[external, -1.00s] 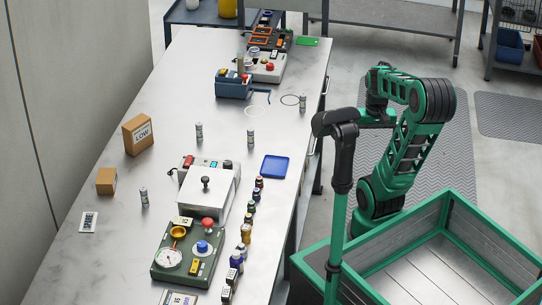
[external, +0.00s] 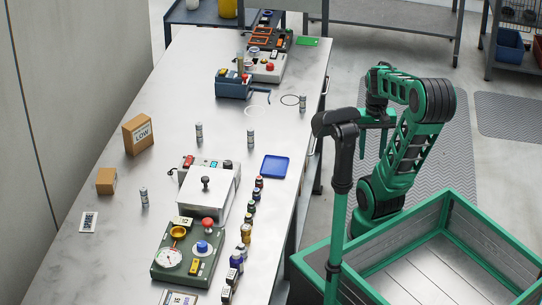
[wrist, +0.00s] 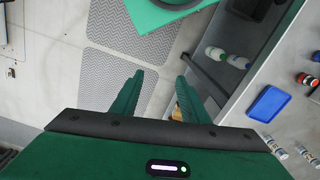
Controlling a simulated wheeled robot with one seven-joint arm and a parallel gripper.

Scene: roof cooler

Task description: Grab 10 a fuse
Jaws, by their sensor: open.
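Several small grey labelled cylinders that look like fuses stand on the bench: one at the left (external: 144,197), two near the middle (external: 199,132) (external: 251,138), and one farther back at the right (external: 303,103). Their ratings are too small to read. Two grey cylinders also show at the lower right of the wrist view (wrist: 274,147) (wrist: 306,154). My gripper (external: 374,150) is open and empty, off the bench's right side, its fingers pointing down. Its two green fingers (wrist: 158,78) show apart in the wrist view, over the floor beside the bench.
A blue tray (external: 275,166) lies near the bench's right edge. A row of small bottles (external: 247,219), a white-lidded device (external: 207,190) and a green gauge panel (external: 189,252) fill the front. Brown boxes (external: 138,134) stand at the left. The bench middle has free room.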

